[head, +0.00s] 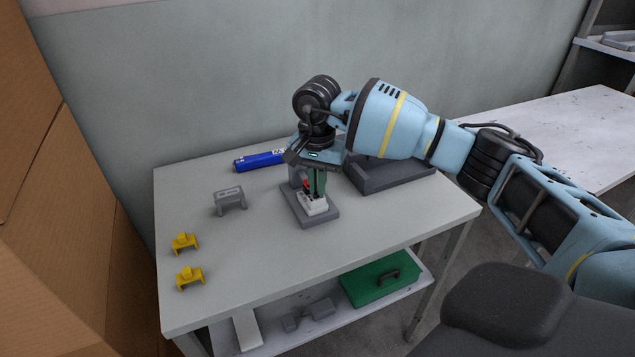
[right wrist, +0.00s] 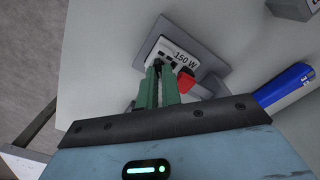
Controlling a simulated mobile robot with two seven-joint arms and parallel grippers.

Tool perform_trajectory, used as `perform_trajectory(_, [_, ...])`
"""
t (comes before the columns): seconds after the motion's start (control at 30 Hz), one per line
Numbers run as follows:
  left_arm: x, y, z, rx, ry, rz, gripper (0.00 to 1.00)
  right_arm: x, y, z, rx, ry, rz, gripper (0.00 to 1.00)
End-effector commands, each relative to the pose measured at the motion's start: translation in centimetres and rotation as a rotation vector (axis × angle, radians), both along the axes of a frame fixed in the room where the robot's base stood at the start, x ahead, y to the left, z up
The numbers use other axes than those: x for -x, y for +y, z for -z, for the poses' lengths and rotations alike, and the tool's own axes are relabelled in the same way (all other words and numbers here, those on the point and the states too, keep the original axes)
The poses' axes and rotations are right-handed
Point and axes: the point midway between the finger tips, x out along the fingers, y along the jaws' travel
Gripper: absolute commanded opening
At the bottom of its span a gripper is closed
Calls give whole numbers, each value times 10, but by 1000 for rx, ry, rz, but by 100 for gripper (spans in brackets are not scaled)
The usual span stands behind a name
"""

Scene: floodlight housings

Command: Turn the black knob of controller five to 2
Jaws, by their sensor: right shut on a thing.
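A small white controller (head: 313,208) stands on a grey base plate (head: 298,216) near the middle of the table. In the right wrist view the white controller (right wrist: 166,50) carries the print "150 W", and a red part (right wrist: 186,80) sits beside my fingers. The number five cannot be read on it. My right gripper (head: 317,190) points down onto the controller from above. Its green fingers (right wrist: 157,75) are closed together on the black knob, which they almost wholly hide. The knob's setting cannot be read. My left gripper is not in view.
A green case (head: 375,288) lies on the shelf below. The front right tabletop is clear.

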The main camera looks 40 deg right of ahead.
Motion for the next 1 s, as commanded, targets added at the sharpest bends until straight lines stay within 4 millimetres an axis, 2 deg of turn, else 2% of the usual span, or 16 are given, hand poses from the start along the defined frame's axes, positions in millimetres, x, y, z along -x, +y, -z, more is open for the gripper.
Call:
perform_trajectory(0.27, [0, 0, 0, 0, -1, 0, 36, 0, 0, 0, -1, -1, 0, 0])
perform_trajectory(0.3, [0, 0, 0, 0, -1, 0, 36, 0, 0, 0, -1, -1, 0, 10])
perform_trajectory(0.47, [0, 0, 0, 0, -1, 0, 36, 0, 0, 0, -1, -1, 1, 29])
perform_trajectory(1.0, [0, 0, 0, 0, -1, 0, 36, -1, 1, -1, -2, -5, 0, 29])
